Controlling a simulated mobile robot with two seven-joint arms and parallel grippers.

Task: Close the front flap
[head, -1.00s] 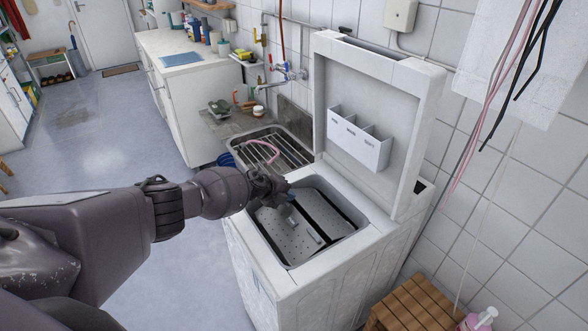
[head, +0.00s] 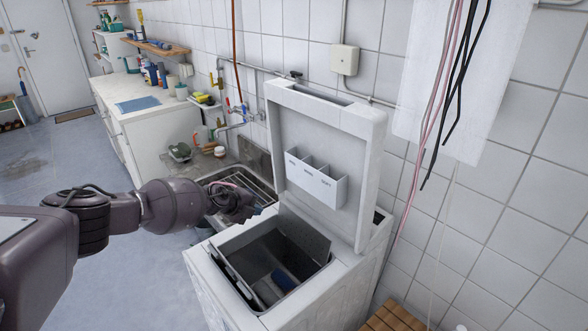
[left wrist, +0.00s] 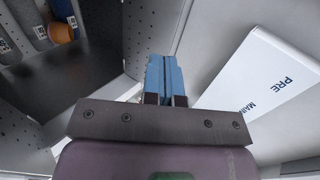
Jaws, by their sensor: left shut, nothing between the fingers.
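The top-loading washing machine (head: 215,290) stands with its lid (head: 325,140) raised. Its drum opening is open and dark inside. The rear flap (head: 306,236) stands up on the lid side. The front flap (head: 232,282) shows as a narrow tilted strip along the left side of the opening. My left gripper (head: 250,217) is above the far left corner of the opening, apart from the front flap. In the left wrist view its blue fingers (left wrist: 165,75) are together with nothing between them. My right gripper is out of view.
A dispenser (head: 316,182) is fixed inside the lid; it also shows in the left wrist view (left wrist: 265,75). Blue and grey items (head: 280,280) lie in the drum.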

